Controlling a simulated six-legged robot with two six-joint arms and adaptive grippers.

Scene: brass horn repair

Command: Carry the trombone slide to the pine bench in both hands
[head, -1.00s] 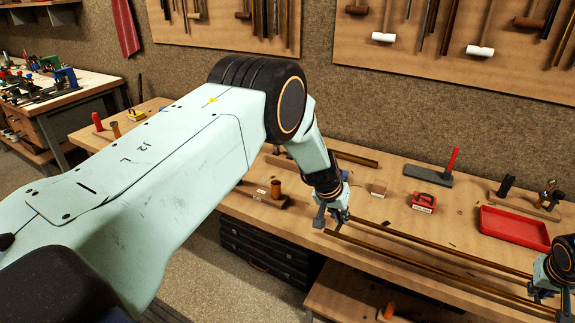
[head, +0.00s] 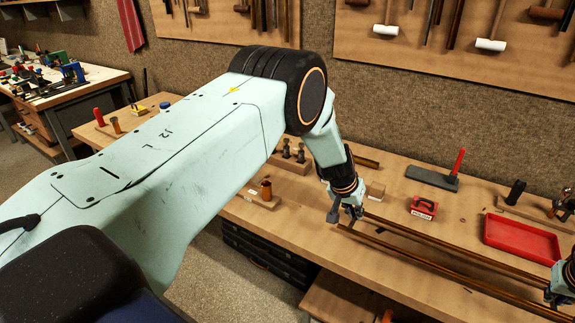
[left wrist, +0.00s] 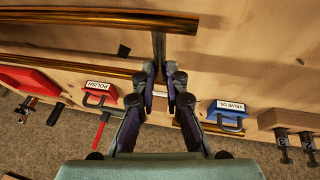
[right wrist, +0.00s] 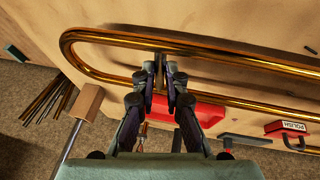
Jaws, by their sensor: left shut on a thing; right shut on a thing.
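The trombone slide (head: 430,263) is a pair of long parallel brass tubes running left to right along the front of a wooden bench (head: 300,235). My left gripper (head: 346,213) is shut on the brace between the tubes at the slide's left end; the brace shows in the left wrist view (left wrist: 159,45). My right gripper (head: 556,296) is shut on another brace; the right wrist view shows it (right wrist: 160,65) near the slide's rounded bow (right wrist: 72,48). The slide's gap above the bench top is hard to tell. I cannot tell which bench is pine.
Another workbench (head: 70,100) with tools stands at the back left. Grey floor (head: 215,270) shows between.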

